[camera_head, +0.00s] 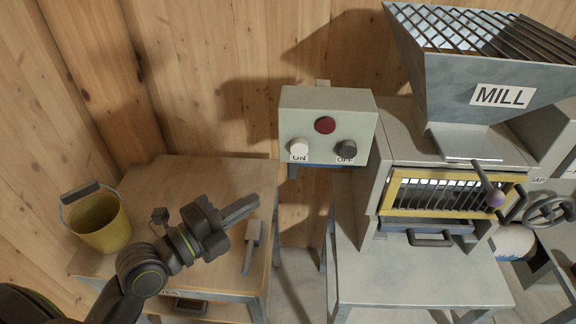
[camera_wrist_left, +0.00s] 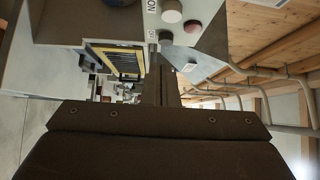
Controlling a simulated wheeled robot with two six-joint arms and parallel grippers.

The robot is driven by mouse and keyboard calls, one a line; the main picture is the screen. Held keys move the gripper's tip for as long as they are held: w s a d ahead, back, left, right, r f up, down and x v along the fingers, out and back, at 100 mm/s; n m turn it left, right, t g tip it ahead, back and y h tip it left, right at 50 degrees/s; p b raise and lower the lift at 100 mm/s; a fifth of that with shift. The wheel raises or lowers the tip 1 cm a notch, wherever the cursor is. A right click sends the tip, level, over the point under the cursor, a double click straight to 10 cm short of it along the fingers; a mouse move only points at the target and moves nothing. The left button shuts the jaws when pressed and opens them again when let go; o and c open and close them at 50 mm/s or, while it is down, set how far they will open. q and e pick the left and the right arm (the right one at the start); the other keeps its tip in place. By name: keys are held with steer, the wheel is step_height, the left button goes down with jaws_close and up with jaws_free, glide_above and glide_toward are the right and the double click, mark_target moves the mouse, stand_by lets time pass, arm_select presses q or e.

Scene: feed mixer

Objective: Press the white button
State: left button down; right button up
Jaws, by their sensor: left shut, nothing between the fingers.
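The white button (camera_head: 299,147) is on the left of the front of a pale control box (camera_head: 350,105), above the ON label. A dark button (camera_head: 347,149) is to its right above the OFF label, and a red round piece (camera_head: 325,125) is above and between them. My left gripper (camera_head: 254,200) is shut and empty, over the wooden table, below and left of the box and apart from it. In the left wrist view the white button (camera_wrist_left: 172,11) shows at the top, beyond the shut fingers (camera_wrist_left: 158,65). My right gripper is not in view.
A yellow bucket (camera_head: 99,222) stands on the wooden table (camera_head: 185,170) at left. A grey-handled tool (camera_head: 252,245) lies near the table's right edge. The mill (camera_head: 450,140) with its yellow-framed grille stands right of the box. The wooden wall is behind.

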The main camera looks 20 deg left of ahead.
arm_select(q)
steer(key=b, duration=0.4)
glide_toward(299, 147)
steer(key=s+d+f, duration=0.1)
steer(key=d+f, duration=0.2)
steer(key=w+p, duration=0.2)
steer(key=w, duration=0.4)
steer(key=shift+w+d+r+p, duration=0.15)
steer(key=shift+d+r+p, duration=0.05)
steer(key=shift+d+p, duration=0.2)
